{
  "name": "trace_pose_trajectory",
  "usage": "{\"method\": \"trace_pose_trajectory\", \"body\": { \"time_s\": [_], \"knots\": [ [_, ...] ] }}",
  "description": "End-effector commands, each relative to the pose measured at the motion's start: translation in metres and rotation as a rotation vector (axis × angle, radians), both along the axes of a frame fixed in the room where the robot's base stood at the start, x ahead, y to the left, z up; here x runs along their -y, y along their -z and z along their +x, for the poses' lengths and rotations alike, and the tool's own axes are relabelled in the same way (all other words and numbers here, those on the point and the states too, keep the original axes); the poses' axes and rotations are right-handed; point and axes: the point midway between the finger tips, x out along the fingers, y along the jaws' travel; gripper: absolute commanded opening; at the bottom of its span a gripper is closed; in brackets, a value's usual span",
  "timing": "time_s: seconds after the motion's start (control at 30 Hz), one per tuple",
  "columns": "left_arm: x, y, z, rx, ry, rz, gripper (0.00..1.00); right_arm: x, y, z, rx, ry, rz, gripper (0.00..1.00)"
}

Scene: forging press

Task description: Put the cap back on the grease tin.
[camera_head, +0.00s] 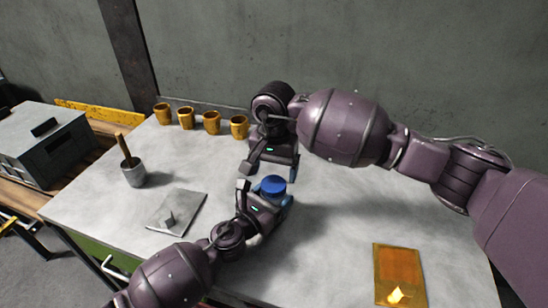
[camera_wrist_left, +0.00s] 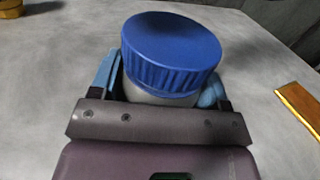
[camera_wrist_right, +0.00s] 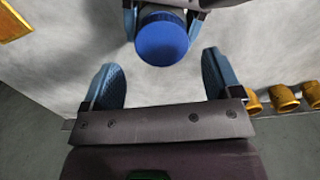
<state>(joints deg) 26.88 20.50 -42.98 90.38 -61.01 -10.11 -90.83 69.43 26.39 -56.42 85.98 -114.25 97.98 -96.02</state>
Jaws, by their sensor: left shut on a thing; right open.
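The grease tin (camera_wrist_left: 150,96) is a pale grey round body, mostly hidden under its cap and between my left fingers. The ribbed blue cap (camera_head: 273,186) sits on top of the tin and looks level; in the left wrist view the cap (camera_wrist_left: 172,45) covers the tin's mouth. Whether it is screwed down I cannot tell. My left gripper (camera_head: 270,198) is shut on the tin, near the table. My right gripper (camera_head: 272,171) is open and empty just behind the cap. In the right wrist view the cap (camera_wrist_right: 162,40) lies just beyond its spread fingertips, apart from them.
Several yellow mugs (camera_head: 211,122) line the table's back edge. A grey pot (camera_head: 134,174) with a brown handle and a flat grey plate (camera_head: 176,212) stand at left. An orange-yellow panel (camera_head: 398,272) lies at front right.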

Motion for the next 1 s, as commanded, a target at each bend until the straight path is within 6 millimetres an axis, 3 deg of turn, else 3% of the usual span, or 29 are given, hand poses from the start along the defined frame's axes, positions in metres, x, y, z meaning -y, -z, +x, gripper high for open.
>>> {"method": "trace_pose_trajectory", "body": {
  "time_s": [0.3,0.73,1.0],
  "knots": [
    [0.0,0.0,0.0,0.0,-0.001,0.0,0.03,0.0,0.037,-0.001,-0.002,0.0,0.001,0.84],
    [0.0,0.0,0.0,0.0,0.0,0.0,0.03,0.0,0.043,0.0,0.0,0.0,0.0,0.84],
    [0.0,0.0,0.0,-0.001,-0.001,-0.001,0.03,0.0,0.043,0.0,0.0,0.0,0.0,0.45]
  ]
}}
